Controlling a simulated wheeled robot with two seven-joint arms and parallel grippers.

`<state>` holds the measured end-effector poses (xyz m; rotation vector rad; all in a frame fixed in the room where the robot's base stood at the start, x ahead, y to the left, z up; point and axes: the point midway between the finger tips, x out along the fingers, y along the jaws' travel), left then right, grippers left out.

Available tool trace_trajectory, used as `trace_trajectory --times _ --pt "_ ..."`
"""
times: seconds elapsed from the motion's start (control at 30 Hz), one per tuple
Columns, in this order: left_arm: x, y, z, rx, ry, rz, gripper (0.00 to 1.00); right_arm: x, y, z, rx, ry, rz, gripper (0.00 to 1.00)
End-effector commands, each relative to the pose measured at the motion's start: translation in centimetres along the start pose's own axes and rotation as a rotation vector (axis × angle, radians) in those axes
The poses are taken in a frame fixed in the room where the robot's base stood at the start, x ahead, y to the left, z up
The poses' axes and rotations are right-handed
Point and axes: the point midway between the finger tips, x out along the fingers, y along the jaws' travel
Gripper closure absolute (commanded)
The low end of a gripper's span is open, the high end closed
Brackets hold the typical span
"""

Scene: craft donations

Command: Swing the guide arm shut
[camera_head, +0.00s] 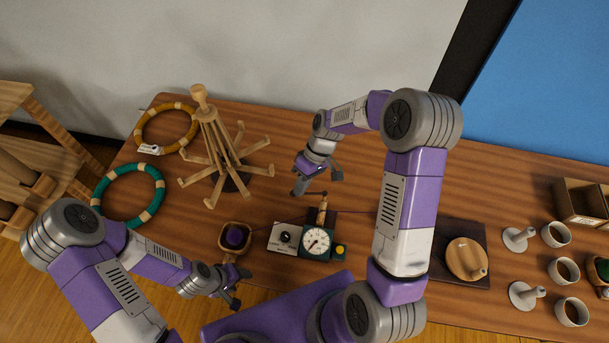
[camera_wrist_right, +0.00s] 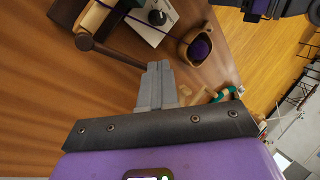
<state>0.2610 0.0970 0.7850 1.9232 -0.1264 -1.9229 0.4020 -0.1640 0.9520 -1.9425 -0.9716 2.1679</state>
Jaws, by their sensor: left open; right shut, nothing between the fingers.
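The winder (camera_head: 318,241) is a dark green unit with a white dial and a wooden spool (camera_head: 322,213) at its back. The guide arm (camera_head: 313,193) is a thin dark bar behind the spool, with a round pivot end. In the right wrist view the bar (camera_wrist_right: 112,55) runs from its round end to my right gripper (camera_wrist_right: 156,84), whose fingers hide its far end. Whether they touch I cannot tell. My right gripper (camera_head: 299,189) is shut and empty, just left of the bar. My left gripper (camera_head: 238,287) is open and empty at the table's front edge.
A wooden bowl with a purple yarn ball (camera_head: 236,236) stands left of the winder, its yarn running toward it. A wooden swift (camera_head: 221,158) with spread arms stands behind left. Hoops lie at far left, cups (camera_head: 564,271) at far right.

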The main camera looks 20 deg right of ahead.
Motion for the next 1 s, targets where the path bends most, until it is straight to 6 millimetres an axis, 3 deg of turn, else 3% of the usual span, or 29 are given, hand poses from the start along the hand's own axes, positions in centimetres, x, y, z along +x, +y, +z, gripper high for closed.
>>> trace_trajectory --times 1.0 --pt "0.1 -0.04 0.0 0.0 0.0 0.0 0.42 0.5 -0.85 1.02 -0.174 -0.1 -0.001 1.0"
